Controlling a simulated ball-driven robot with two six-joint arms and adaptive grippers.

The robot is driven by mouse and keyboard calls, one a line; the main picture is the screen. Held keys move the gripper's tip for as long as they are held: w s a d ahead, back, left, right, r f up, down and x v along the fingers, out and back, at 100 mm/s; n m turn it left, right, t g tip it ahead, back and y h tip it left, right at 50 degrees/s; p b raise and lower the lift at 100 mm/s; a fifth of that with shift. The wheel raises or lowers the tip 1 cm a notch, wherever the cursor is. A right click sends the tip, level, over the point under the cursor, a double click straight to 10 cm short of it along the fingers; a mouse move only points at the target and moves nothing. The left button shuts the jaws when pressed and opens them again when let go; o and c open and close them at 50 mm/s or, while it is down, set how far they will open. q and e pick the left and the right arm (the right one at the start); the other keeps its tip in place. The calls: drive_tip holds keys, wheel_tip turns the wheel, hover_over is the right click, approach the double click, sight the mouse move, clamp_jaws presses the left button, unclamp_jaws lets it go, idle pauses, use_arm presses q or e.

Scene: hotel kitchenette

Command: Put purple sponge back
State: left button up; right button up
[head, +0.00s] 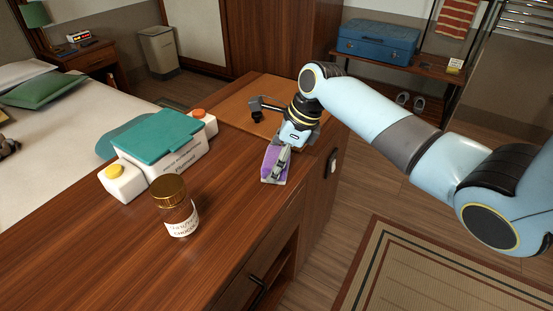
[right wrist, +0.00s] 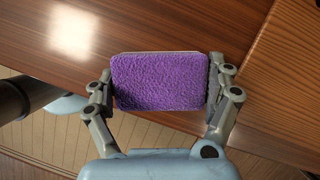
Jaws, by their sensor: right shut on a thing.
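The purple sponge (head: 274,163) is at the right edge of the wooden counter in the head view. My right gripper (head: 279,161) is shut on it. In the right wrist view the purple sponge (right wrist: 160,82) sits between the two fingers of my right gripper (right wrist: 162,85), its rough purple face toward the camera. I cannot tell whether the sponge touches the counter. My left gripper is not in view.
On the counter (head: 120,248) stand a jar with a gold lid (head: 175,207) and a white container with a teal lid (head: 157,143). A brown board (head: 232,115) lies at the far end. The counter's front middle is clear.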

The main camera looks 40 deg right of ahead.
drive_tip(key=o, duration=0.9)
drive_tip(key=p+v, duration=0.2)
drive_tip(key=v, duration=1)
drive_tip(key=shift+r, duration=0.1)
